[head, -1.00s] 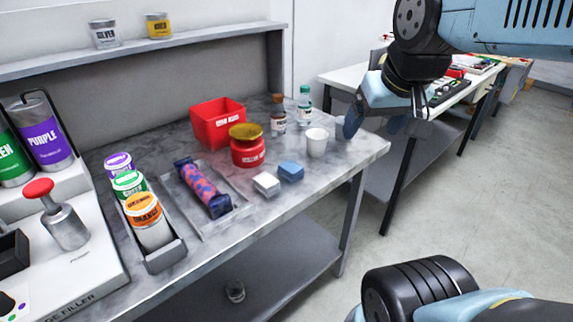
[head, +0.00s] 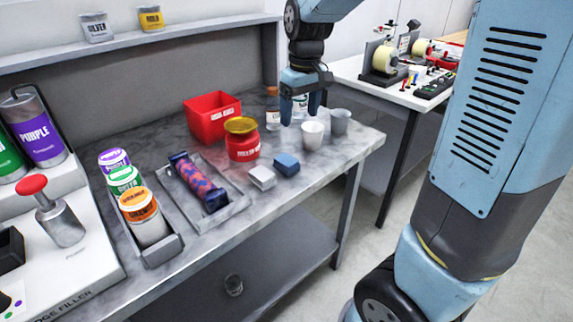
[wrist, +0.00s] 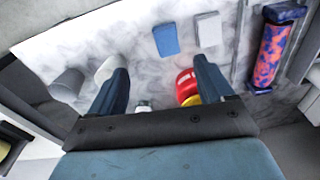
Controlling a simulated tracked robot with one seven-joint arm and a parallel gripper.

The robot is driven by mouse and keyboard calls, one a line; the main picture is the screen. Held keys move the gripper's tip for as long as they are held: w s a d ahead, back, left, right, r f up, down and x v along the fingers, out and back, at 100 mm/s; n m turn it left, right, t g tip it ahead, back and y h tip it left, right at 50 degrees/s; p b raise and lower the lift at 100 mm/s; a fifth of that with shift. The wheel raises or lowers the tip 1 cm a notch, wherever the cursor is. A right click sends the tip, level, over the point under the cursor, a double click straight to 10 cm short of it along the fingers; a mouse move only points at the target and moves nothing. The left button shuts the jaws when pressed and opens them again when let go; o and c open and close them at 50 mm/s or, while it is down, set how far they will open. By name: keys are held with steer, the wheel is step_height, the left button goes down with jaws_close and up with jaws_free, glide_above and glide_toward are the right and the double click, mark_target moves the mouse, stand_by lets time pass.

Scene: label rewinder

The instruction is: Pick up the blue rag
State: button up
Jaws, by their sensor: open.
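The blue rag (head: 286,164) is a small folded block lying flat on the marbled bench top, close to its front edge. It also shows in the wrist view (wrist: 166,39), ahead of my fingers and between their lines. My gripper (head: 300,113) is open and empty, pointing down above the back of the bench, behind and above the rag. The rag is fully visible and apart from the fingers.
A white folded block (head: 261,177) lies just left of the rag. A red jar with a yellow top (head: 242,146), a red bin (head: 207,124), a white cup (head: 313,135) and a grey cup (head: 340,121) stand near. Bottles (head: 272,108) are behind. A tray (head: 228,212) holds a patterned roll.

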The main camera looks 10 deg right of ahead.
step_height(320, 180, down, 3)
steer(key=w+a, duration=0.2)
steer(key=w, duration=0.1)
steer(key=n, duration=0.1)
glide_above(286, 159)
steer(key=shift+g, duration=0.3)
steer(key=f, duration=0.8)
steer(key=shift+d+f, duration=0.25)
steer(key=shift+d, duration=0.05)
steer(key=shift+a+f, duration=0.15)
steer(key=shift+f, duration=1.2)
steer(key=shift+a+f, duration=0.1)
steer(key=shift+f, duration=1.2)
steer(key=shift+c, duration=0.4)
steer(key=c, duration=1)
steer(key=shift+o, duration=0.2)
steer(key=shift+r, duration=0.15)
